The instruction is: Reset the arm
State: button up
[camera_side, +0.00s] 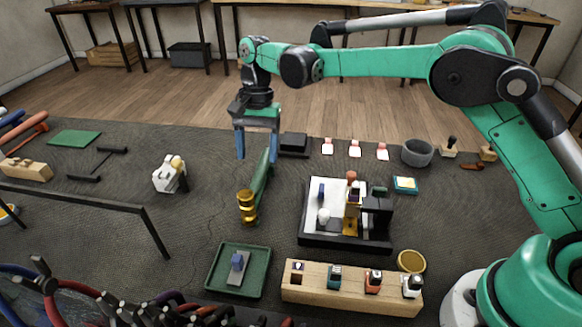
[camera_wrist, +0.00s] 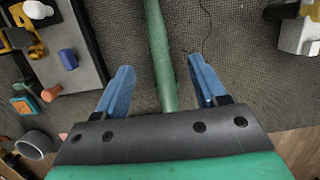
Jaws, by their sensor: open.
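My gripper (camera_side: 257,154) is above the dark mat, pointing down, with its two blue fingers spread apart. In the wrist view the open fingers (camera_wrist: 160,75) have a green handle (camera_wrist: 157,40) running through the gap between them, with space on both sides. The handle belongs to a hammer with a brass head (camera_side: 247,206), which extends toward the front of the mat. Whether the handle lies flat, and how far below the fingertips it is, I cannot tell. My arm reaches in from the right.
A stamping fixture (camera_side: 318,240) stands right of the hammer. In front are a green tray (camera_side: 213,276) and a wooden block holding stamps (camera_side: 320,291). A white and yellow device (camera_side: 170,176) sits left, near a black rail (camera_side: 85,201). A grey bowl (camera_side: 417,153) is back right.

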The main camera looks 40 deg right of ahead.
jog(key=shift+d+r, duration=0.1)
jog(key=shift+r, duration=0.4)
jog(key=s+d+r+n+t, duration=0.4)
jog(key=s+d+r, duration=0.2)
jog(key=s+r, duration=0.15)
jog(key=s+d+f+n+t+h, duration=0.1)
jog(key=s+d+n+t, duration=0.3)
jog(key=s, duration=0.5)
jog(key=shift+s+d+f+n+t+h, duration=0.2)
jog(key=shift+f+n+t+h, duration=0.25)
jog(key=shift+f, duration=0.2)
